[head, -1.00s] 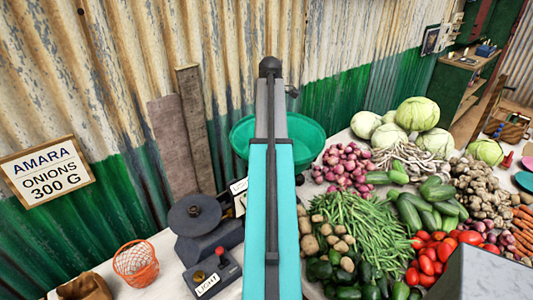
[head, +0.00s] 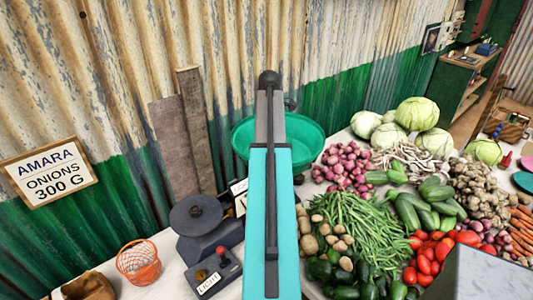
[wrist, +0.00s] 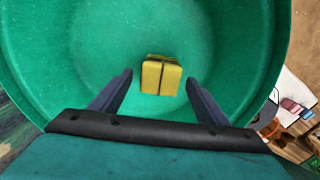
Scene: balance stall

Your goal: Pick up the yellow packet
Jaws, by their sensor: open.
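The yellow packet (wrist: 161,77) lies at the bottom of the green bowl (wrist: 45,60) in the wrist view. It looks like a small block with a line down its middle. My gripper (wrist: 160,80) is open, with one dark finger to each side of the packet and clear gaps between. The fingers reach into the bowl, and I cannot tell how far above its bottom they are. In the head view the green bowl (head: 307,137) shows behind my arm, which hides the packet and the fingers.
A dark scale (head: 197,215) and a box with a red knob (head: 213,270) stand left of my arm. An orange wire basket (head: 138,262) is further left. Heaped vegetables (head: 365,225) crowd the table on the right. A corrugated wall (head: 330,60) rises behind the bowl.

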